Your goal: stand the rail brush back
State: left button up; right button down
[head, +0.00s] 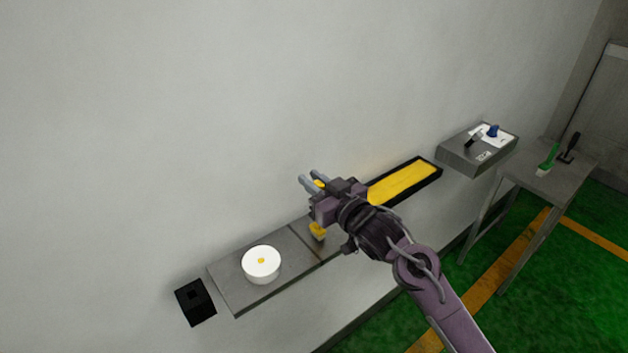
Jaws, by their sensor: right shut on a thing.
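My right gripper (312,182) reaches in from the lower right over a grey metal ledge (225,283) along the wall. It is shut on a yellow piece showing between its fingers. A yellow brush-like part (318,230) shows just below the gripper, with a darker lower end near a seam in the ledge. It looks like the same upright rail brush, but the wrist hides the middle. I cannot tell whether its lower end touches the ledge. A black box with a square opening (195,302) is at the ledge's left end. My left gripper is out of view.
A white round drum with a yellow centre (262,264) stands on the ledge. A yellow strip in a black frame (405,182) lies beyond my wrist. A grey box with a blue knob (493,131) is further right. A side table (560,185) holds a green brush (547,160) and a black tool (570,147).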

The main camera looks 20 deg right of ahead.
jog(key=shift+f, duration=0.25)
jog(key=c, duration=1.3)
grip_release()
jog(key=shift+b+v, duration=1.75)
jog(key=shift+v, duration=4.3)
jog(key=shift+r, duration=0.1)
